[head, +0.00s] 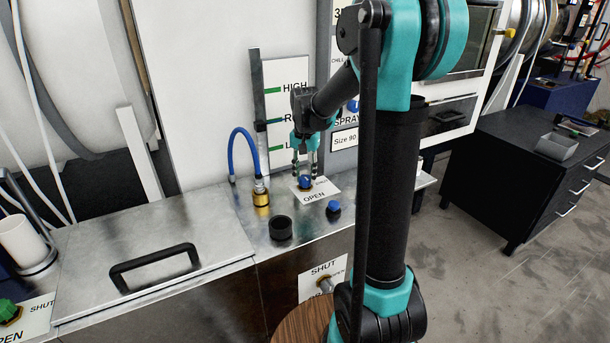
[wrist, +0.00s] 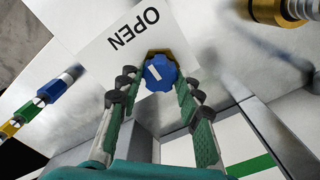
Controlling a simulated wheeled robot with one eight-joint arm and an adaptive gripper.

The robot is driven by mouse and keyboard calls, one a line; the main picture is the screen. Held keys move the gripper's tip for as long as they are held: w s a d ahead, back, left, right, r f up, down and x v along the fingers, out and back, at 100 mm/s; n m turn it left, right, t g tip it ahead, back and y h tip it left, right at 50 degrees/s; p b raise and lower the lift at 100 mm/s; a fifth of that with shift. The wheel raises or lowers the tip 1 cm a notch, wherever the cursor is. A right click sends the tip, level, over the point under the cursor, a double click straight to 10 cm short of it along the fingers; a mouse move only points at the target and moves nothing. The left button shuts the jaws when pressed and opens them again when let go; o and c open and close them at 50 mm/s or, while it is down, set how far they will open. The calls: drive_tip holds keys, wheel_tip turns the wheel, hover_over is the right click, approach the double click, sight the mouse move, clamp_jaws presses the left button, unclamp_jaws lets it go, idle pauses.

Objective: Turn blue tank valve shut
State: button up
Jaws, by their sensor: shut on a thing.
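The blue tank valve (wrist: 160,74) is a round blue knob with a white line on its top, on a brass base. In the wrist view it sits between my fingertips, and the white line runs at a slant. My gripper (wrist: 155,90) is shut on the knob from above. In the head view, my gripper (head: 306,176) reaches down to the blue knob (head: 304,183) on the metal counter. A white label reading OPEN (head: 315,193) lies beside the valve; the rest of the label is hidden by my gripper.
A black cup-like part (head: 280,228) and a small blue-topped piece (head: 333,208) are in front. A lid with a black handle (head: 154,268) covers the left counter. A HIGH level board (head: 287,100) stands behind.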

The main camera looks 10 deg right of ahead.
drive_tip(key=shift+c, duration=1.2)
drive_tip(key=shift+n, duration=0.3)
drive_tip(key=n, duration=1.7)
drive_tip(key=shift+n, duration=0.3)
